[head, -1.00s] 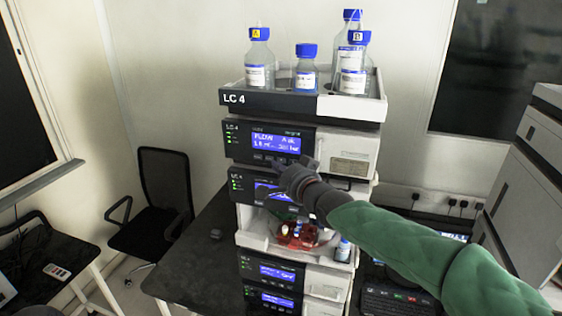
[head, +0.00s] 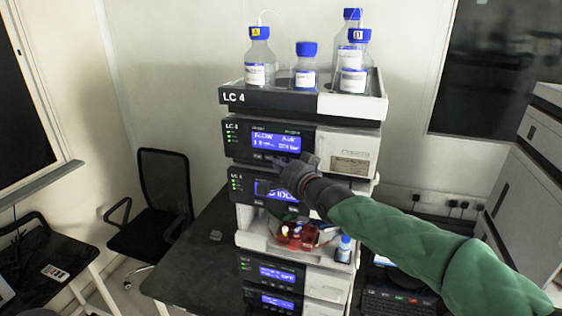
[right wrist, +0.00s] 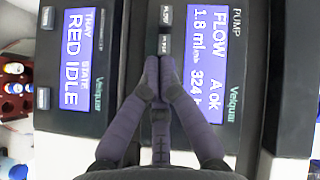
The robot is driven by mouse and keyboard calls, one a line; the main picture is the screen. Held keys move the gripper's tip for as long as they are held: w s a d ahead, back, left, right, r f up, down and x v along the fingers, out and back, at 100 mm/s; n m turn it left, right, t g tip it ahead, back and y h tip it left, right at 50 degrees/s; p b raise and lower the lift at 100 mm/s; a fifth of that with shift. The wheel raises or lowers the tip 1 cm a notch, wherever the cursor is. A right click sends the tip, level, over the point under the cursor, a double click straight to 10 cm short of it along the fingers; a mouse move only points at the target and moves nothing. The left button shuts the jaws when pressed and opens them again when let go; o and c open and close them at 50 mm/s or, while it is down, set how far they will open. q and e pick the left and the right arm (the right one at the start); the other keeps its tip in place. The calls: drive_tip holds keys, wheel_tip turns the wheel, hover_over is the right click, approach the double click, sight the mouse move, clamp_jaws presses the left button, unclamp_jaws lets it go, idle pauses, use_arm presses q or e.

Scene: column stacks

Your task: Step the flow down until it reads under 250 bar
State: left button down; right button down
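The pump module (head: 228,142) is the upper unit of the LC 4 stack. Its blue display (right wrist: 207,65) reads FLOW 1.8 ml, A ok and about 324 in the right wrist view; the head view's display (head: 276,143) is too blurred to read surely. Two small grey keys sit beside the display, an outer key (right wrist: 165,15) and an inner key (right wrist: 163,43). My right gripper (right wrist: 158,62) is shut and empty, its fingertips just beside the inner key; I cannot tell whether they touch it. In the head view the right gripper (head: 282,168) covers the panel's lower edge. My left gripper is out of view.
Below is a second module with a display (right wrist: 78,58) reading TRAY, STATE, RED IDLE. An open bay (head: 255,238) holds red items and a small vial. Several blue-capped bottles stand in the top tray (head: 270,101). A keyboard (head: 385,303) lies right of the stack.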

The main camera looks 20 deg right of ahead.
drive_tip(key=shift+w+d, duration=0.25)
drive_tip(key=shift+w, duration=0.1)
idle(0.6)
idle(0.3)
drive_tip(key=shift+s+a+b, duration=0.45)
drive_tip(key=shift+s+b, duration=0.2)
drive_tip(key=shift+b, duration=0.4)
drive_tip(key=s+a+p, duration=0.1)
drive_tip(key=p, duration=0.1)
drive_tip(key=s+a+p, duration=0.1)
drive_tip(key=p, duration=0.2)
drive_tip(key=s+p, duration=0.2)
drive_tip(key=p, duration=0.1)
drive_tip(key=shift+s+a, duration=0.1)
drive_tip(key=shift+a, duration=0.3)
